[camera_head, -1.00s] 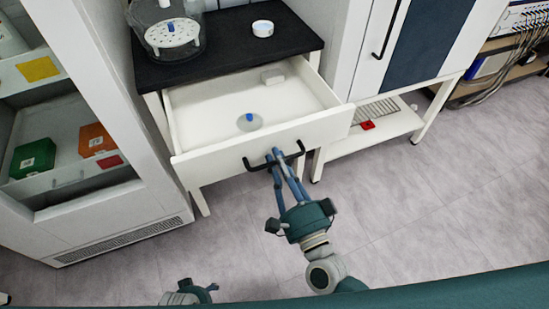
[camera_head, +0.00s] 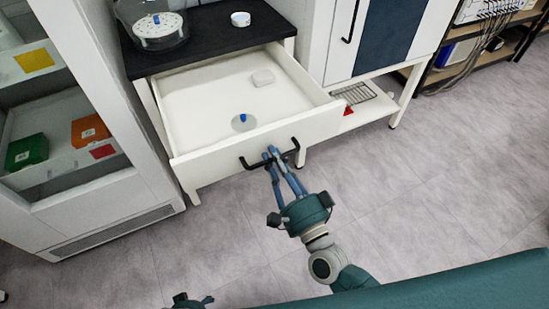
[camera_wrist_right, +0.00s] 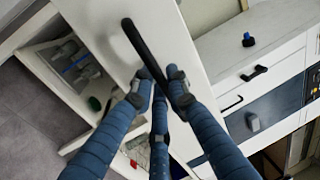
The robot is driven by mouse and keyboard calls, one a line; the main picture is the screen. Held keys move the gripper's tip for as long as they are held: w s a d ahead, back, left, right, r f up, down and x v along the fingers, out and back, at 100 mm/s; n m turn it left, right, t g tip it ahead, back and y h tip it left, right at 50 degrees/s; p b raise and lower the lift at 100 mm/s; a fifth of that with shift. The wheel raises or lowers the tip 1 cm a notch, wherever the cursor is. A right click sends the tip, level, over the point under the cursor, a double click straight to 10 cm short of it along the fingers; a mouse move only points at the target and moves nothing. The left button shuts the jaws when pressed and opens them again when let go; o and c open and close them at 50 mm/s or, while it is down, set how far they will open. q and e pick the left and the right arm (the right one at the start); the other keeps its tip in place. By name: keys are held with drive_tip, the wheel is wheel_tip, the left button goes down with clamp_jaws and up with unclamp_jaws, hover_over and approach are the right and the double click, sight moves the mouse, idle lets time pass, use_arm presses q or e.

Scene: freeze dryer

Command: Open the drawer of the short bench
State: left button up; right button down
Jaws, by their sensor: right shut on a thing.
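The short bench has a black top (camera_head: 215,38) and a white drawer (camera_head: 190,112) that stands well out from it. A clear disc with a blue knob (camera_head: 242,120) and a small white block (camera_head: 263,78) lie in the drawer. The black bar handle (camera_head: 257,163) is on the drawer front. In the right wrist view the blue fingers (camera_wrist_right: 160,82) close around the lower part of the black handle (camera_wrist_right: 140,45). My left gripper (camera_head: 190,302) shows only in part at the bottom edge.
A white cabinet with glass shelves (camera_head: 110,205) stands close on the left, with green and orange boxes inside. A tall white unit (camera_head: 320,45) with a wire rack (camera_head: 353,93) below is on the right. The grey floor (camera_head: 420,180) is free on the right.

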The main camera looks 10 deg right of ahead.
drive_tip(key=c, duration=1.8)
unclamp_jaws()
drive_tip(key=shift+a, duration=0.1)
drive_tip(key=shift+o, duration=0.2)
drive_tip(key=shift+s, duration=0.25)
drive_tip(key=v, duration=1.1)
drive_tip(key=shift+s, duration=0.2)
